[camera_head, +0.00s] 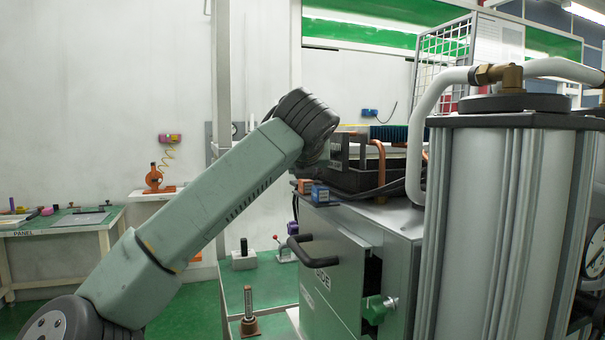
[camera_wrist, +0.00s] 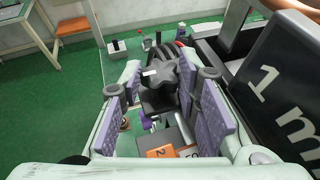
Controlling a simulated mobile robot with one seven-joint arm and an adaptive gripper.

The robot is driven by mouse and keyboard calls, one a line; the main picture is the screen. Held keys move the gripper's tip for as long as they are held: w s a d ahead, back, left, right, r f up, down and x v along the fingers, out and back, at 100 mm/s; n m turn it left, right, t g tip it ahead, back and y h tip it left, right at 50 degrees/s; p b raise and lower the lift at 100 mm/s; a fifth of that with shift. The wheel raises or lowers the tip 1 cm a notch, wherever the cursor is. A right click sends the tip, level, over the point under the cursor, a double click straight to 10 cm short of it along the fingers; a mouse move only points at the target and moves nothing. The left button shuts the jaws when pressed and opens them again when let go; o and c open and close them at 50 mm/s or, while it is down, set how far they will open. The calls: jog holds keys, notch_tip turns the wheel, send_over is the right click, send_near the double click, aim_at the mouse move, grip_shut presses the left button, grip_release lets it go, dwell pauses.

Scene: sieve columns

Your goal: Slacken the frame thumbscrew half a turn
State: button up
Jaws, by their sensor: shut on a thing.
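The thumbscrew, a black star-shaped knob (camera_wrist: 165,76) with a white mark on it, shows in the wrist view between the far ends of my fingers. My gripper (camera_wrist: 160,88) is shut on it, with a purple pad on each side. The shaft below the knob is mostly hidden by the knob and fingers. In the head view my arm reaches to the back of the grey machine (camera_head: 385,222); my fingers and the knob cannot be made out there.
A black plate marked "1 m" (camera_wrist: 285,95) stands close on the right in the wrist view. An orange block (camera_wrist: 160,152) lies below the fingers. In the head view a large cylinder (camera_head: 490,230) stands at right. Green floor (camera_wrist: 60,90) is open at left.

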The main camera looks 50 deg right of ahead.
dwell(0.4)
jog(key=o, duration=1.2)
jog(key=shift+c, duration=0.2)
jog(key=shift+s, duration=0.15)
jog(key=shift+s+a+r, duration=0.15)
jog(key=shift+a, duration=0.05)
jog(key=v, duration=0.7)
jog(key=shift+a+r, duration=0.2)
jog(key=shift+f, duration=0.1)
